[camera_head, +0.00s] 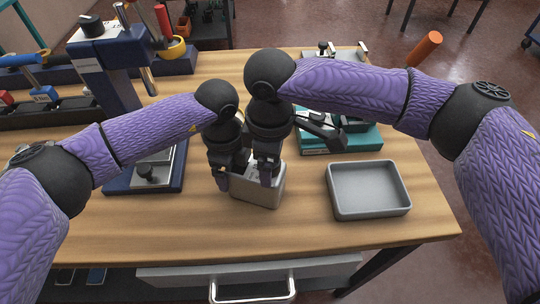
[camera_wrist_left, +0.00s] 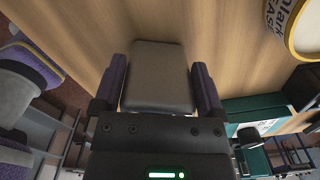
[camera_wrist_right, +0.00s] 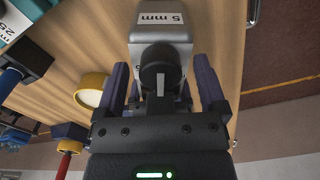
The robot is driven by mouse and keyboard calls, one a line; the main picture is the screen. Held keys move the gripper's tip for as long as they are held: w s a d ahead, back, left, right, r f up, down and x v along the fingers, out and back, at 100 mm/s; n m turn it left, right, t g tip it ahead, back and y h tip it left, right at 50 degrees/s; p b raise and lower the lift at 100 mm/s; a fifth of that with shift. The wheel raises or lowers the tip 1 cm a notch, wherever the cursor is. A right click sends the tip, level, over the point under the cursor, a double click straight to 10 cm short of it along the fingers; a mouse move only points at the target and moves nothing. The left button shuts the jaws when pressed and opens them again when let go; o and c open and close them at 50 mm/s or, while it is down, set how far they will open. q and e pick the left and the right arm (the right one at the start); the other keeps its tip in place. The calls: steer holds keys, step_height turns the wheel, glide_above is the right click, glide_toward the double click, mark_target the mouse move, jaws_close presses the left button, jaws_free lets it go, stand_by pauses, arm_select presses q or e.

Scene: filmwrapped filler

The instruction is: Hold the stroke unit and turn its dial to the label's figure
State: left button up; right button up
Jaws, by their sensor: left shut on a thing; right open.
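The stroke unit (camera_head: 258,193) is a small grey box on the wooden bench, partly hidden by my grippers in the head view. My left gripper (camera_head: 222,178) is shut on it; its plain grey face (camera_wrist_left: 158,75) fills the space between the fingers in the left wrist view. My right gripper (camera_wrist_right: 160,85) is open, its fingers on either side of the black round dial (camera_wrist_right: 158,68). Contact with the dial cannot be made out. A white label (camera_wrist_right: 162,19) on the unit reads "5 mm". The dial's setting is not readable.
An empty grey tray (camera_head: 368,212) stands to the right on the bench. A teal fixture (camera_head: 340,140) lies behind it, and a dark blue press stand (camera_head: 110,75) is at the left. A drawer (camera_head: 250,280) is under the front edge. Bare bench lies in front.

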jaws_close()
steer(key=shift+n, duration=0.3)
steer(key=n, duration=0.5)
steer(key=shift+n, duration=0.4)
steer(key=n, duration=0.5)
steer(key=shift+r+n, duration=0.1)
steer(key=shift+n, duration=0.3)
jaws_free()
stand_by(0.4)
